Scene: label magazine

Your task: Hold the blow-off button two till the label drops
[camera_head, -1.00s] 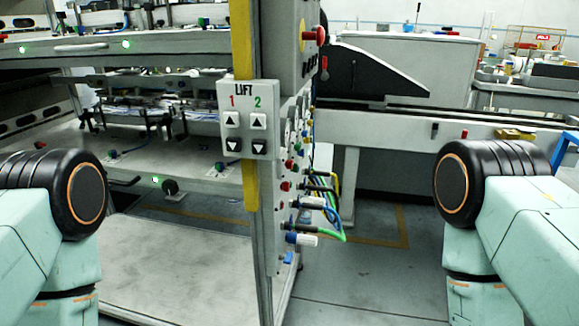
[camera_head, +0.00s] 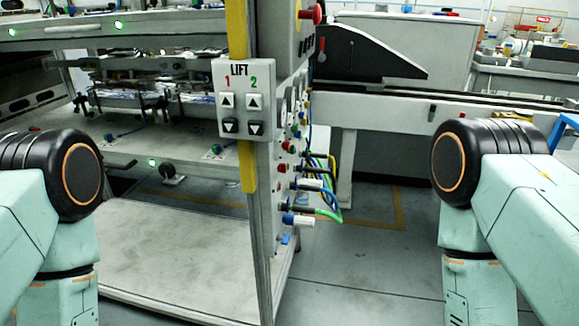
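A lift control box (camera_head: 246,98) with two columns of arrow buttons, marked 1 in red and 2 in green, is fixed on the yellow and grey post in the middle. On the post's right side is a panel (camera_head: 289,165) with several coloured buttons, gauges and hose fittings. I cannot tell which button is the blow-off button two. No label can be made out. My left and right arms show at the picture's sides, and neither gripper is in view.
The magazine's shelves (camera_head: 110,185) with clamps and green lights fill the left. A grey platform (camera_head: 185,255) lies low at left. Hoses (camera_head: 328,190) stick out from the panel's right. A conveyor (camera_head: 400,110) runs behind at right. The floor (camera_head: 370,270) at right is clear.

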